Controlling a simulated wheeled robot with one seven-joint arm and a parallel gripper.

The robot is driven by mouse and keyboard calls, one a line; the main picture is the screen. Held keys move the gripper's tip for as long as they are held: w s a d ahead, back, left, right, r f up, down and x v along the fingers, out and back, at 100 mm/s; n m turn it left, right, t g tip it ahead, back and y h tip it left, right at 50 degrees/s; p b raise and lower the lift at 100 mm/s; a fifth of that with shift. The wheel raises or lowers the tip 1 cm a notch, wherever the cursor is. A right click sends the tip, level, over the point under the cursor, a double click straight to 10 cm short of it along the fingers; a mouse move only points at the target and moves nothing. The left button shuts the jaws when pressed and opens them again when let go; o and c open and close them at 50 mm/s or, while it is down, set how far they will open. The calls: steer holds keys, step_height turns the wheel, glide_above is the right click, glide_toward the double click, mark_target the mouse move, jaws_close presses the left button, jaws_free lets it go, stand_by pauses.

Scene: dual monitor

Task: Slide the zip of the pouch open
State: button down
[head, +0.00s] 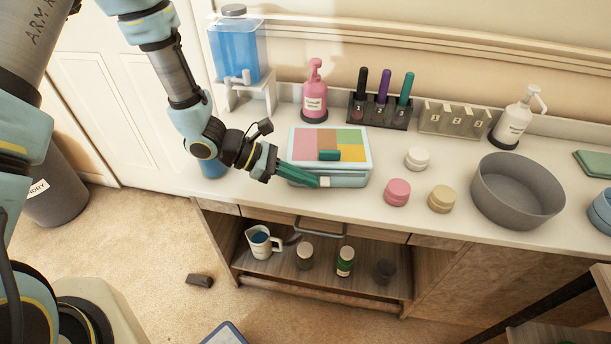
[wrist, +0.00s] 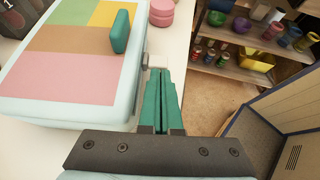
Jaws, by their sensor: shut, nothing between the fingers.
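The pouch (head: 345,150) is a pale blue box-like case with pink, tan, green and yellow panels on top. It sits near the counter's front edge, and also fills the upper left of the wrist view (wrist: 60,85). A teal tab (head: 329,155) stands on its top. My gripper (head: 317,181) is shut and empty, its green fingers along the pouch's front side. In the wrist view the fingertips (wrist: 160,72) are beside the pouch's edge. A small pale block (head: 325,182), perhaps the zip's slider, is at the fingertips; I cannot tell whether they touch it.
Pink (head: 397,192), tan (head: 442,199) and white (head: 417,157) round containers stand right of the pouch, then a grey bowl (head: 518,190). A pink pump bottle (head: 314,98) and a marker rack (head: 379,115) stand behind. An open shelf (head: 325,282) lies below the counter.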

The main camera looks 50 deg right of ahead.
steer(key=s+d+b, duration=0.1)
steer(key=s+d, duration=0.1)
steer(key=s, duration=0.1)
steer(key=s+d+b, duration=0.2)
steer(key=s+d, duration=0.1)
steer(key=shift+d+f, duration=0.2)
steer(key=shift+d, duration=0.05)
steer(key=shift+s+d+r, duration=0.15)
steer(key=shift+s+d, duration=0.1)
steer(key=shift+s, duration=0.1)
steer(key=shift+w, duration=0.1)
